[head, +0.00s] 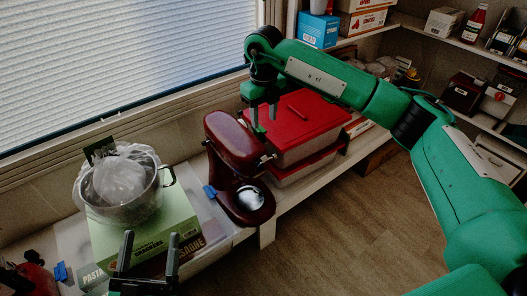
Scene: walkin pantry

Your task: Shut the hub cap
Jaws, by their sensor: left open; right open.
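A dark red stand mixer (232,143) stands on the low shelf, its head tilted in the picture above a round silver plate (250,198) on its base. A small metallic part (266,158) shows at the lower right end of the head; I cannot tell whether it is the hub cap or whether it is open. My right gripper (263,117) is open, pointing down just above and right of the mixer head, in front of a red-lidded box. My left gripper (150,240) is open and empty at the bottom, left of the mixer, in front of the food boxes.
Red-lidded boxes (308,122) are stacked right behind the mixer. A steel pot (130,204) with a plastic-like bag sits on a green crackers box (145,243) at left. Blinds cover the window behind. Wooden floor (345,230) is clear at the lower right.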

